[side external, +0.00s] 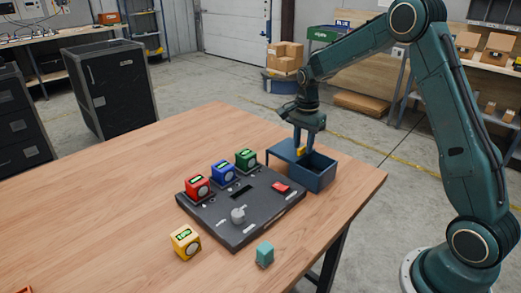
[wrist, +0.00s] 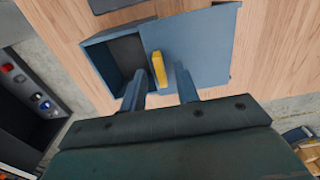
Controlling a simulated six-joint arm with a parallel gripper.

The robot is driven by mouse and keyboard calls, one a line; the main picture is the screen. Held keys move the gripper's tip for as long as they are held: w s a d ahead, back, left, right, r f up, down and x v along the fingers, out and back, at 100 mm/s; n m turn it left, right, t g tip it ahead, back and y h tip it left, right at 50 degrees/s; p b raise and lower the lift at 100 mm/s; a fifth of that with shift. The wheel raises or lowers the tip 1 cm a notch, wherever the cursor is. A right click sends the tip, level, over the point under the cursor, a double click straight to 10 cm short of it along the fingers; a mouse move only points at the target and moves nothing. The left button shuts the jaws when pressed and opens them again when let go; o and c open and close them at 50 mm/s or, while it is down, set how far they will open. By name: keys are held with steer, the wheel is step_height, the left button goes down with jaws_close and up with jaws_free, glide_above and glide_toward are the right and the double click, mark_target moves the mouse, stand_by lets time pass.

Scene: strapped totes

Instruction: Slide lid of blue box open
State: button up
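The blue box (side external: 318,178) stands near the right edge of the wooden table, and it also shows in the wrist view (wrist: 97,60). Its lid (side external: 283,150) is slid partly off to the left in the side view, sticking out past the box, so part of the dark inside shows. In the wrist view the lid (wrist: 205,45) covers the right side. A yellow handle (wrist: 159,69) stands on the lid near its edge by the opening. My gripper (wrist: 160,75) is open, pointing down, with a finger on each side of the handle and visible gaps beside it.
A dark panel (side external: 245,228) with red, blue and green cubes, a knob and a red button sits left of the box. A yellow cube (side external: 185,242) and a teal cube (side external: 264,254) lie in front. The table's left side is mostly clear.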

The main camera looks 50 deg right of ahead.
step_height(320, 180, up, 13)
steer(key=shift+r, duration=0.2)
stand_by(0.4)
stand_by(0.3)
steer(key=s+a+r+n+t, duration=0.1)
steer(key=s+a+r+n, duration=0.35)
steer(key=s, duration=0.25)
steer(key=s+a+r+n+t, duration=0.2)
steer(key=s+a+r+n, duration=0.15)
steer(key=s+a, duration=0.2)
steer(key=s+a+f+n+t, duration=0.1)
steer(key=s+a+f+n, duration=0.1)
steer(key=s+n, duration=0.3)
steer(key=s+a+f+n+t, duration=0.1)
steer(key=s+n, duration=0.4)
steer(key=s, duration=0.6)
steer(key=shift+a+f+t, duration=0.3)
steer(key=shift+a+f, duration=0.45)
steer(key=shift+f, duration=0.15)
